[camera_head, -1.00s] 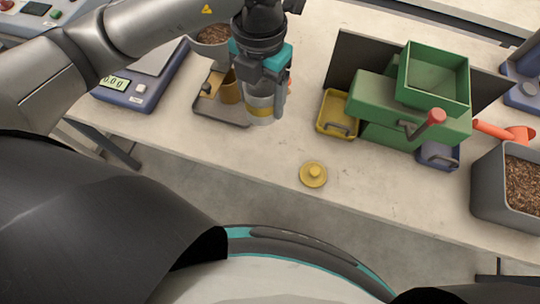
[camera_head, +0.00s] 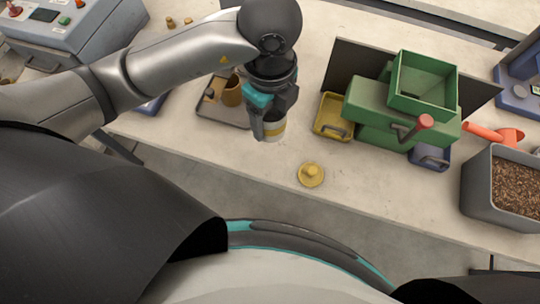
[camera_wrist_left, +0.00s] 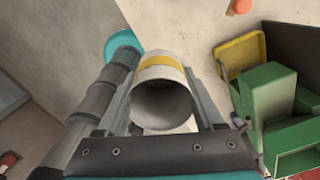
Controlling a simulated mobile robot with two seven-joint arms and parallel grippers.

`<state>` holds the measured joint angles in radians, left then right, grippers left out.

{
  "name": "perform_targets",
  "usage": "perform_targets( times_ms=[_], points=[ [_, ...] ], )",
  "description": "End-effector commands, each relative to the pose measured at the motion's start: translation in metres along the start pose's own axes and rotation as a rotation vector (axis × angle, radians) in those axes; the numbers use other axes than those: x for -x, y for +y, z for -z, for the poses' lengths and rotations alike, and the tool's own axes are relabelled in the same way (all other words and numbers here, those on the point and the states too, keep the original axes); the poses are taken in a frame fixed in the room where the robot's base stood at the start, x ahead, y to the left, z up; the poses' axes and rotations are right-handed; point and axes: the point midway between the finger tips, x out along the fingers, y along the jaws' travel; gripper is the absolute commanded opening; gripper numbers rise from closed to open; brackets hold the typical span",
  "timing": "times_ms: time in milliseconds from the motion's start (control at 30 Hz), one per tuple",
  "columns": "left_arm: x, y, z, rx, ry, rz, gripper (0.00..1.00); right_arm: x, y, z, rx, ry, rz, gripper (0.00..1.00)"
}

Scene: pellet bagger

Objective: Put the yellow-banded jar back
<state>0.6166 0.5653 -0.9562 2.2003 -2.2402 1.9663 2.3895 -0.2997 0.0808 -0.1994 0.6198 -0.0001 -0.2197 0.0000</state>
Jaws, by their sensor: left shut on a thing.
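The yellow-banded jar (camera_head: 273,132) is in my left gripper (camera_head: 268,118), close to the right side of the grey tray (camera_head: 222,116). In the left wrist view the jar (camera_wrist_left: 160,78) stands between the two fingers, its open grey mouth facing the camera and the yellow band at its far end. The left gripper is shut on it. I cannot tell whether its base touches the table. A yellow round lid with a knob (camera_head: 311,175) lies on the table to the right and nearer me. My right gripper is not in view.
The tray holds a brown cup (camera_head: 232,92). A green machine with a red-knobbed handle (camera_head: 424,122) stands right, with a yellow bin (camera_head: 333,116) and a blue bin (camera_head: 431,157) beside it. A grey pellet tub (camera_head: 484,195) is far right. Table around the lid is clear.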

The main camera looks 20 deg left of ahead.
Motion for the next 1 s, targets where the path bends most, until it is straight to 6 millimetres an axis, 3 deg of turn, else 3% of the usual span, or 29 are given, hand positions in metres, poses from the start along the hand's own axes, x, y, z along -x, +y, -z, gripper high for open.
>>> perform_targets(
  times_ms=[400,1000],
  points=[
    [-0.111,0.002,0.0,-0.004,-0.001,-0.005,0.0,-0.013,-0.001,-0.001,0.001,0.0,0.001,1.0],
    [-0.184,0.001,0.0,-0.006,-0.001,-0.001,0.0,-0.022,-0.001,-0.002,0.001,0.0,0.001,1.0]
  ],
)
